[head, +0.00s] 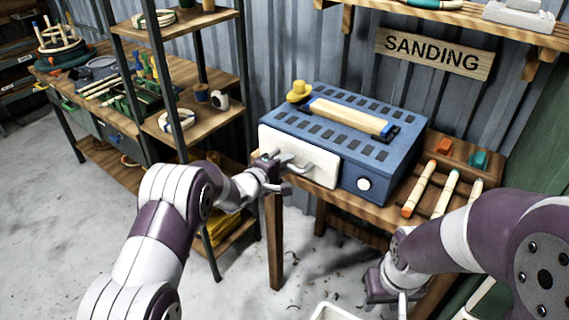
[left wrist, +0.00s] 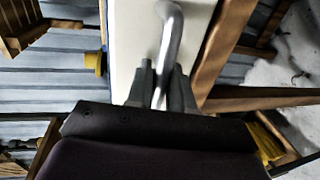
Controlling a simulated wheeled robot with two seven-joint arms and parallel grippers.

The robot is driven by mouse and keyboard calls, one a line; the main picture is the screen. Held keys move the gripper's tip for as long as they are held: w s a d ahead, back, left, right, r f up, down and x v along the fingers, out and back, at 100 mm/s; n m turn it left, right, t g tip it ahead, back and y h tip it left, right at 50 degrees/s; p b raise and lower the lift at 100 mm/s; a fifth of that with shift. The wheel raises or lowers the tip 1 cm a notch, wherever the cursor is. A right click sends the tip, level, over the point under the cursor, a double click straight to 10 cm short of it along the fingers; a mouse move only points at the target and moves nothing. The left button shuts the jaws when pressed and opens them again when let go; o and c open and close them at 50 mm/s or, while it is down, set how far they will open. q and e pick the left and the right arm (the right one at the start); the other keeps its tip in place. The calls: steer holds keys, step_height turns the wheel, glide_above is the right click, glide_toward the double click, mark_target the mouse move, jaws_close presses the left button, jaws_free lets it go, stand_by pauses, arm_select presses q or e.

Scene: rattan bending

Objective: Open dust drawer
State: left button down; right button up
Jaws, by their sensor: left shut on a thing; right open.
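The blue sanding box (head: 365,152) with a slotted top stands on a wooden table. Its white drawer front (head: 318,172) faces me at the left of the box and looks close to the blue body. My left gripper (head: 280,172) is at this front, shut on the drawer's metal handle (head: 296,163). In the left wrist view the two grey fingers (left wrist: 161,88) close around the curved silver handle (left wrist: 172,40), with the white front (left wrist: 133,45) behind. My right gripper (head: 393,292) is low at the right, open and empty, partly hidden by its arm.
A white round knob (head: 363,184) sits beside the drawer. Rattan sticks (head: 419,189) lie on the table at the right. A shelf rack (head: 190,85) stands at the left. Floor in front is mostly clear.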

arm_select(q)
steer(key=f+p+v, duration=0.1)
steer(key=p+v, duration=0.2)
steer(key=v, duration=0.5)
steer(key=f+p+v, duration=0.2)
steer(key=p+v, duration=0.1)
steer(key=v, duration=0.6)
steer(key=shift+s+f, duration=0.25)
steer(key=shift+s, duration=0.05)
steer(key=shift+a, duration=0.15)
steer(key=c, duration=1.2)
jaws_free()
steer(key=shift+o, duration=0.2)
steer(key=v, duration=1.2)
steer(key=shift+s+a, duration=0.2)
steer(key=shift+s, duration=0.1)
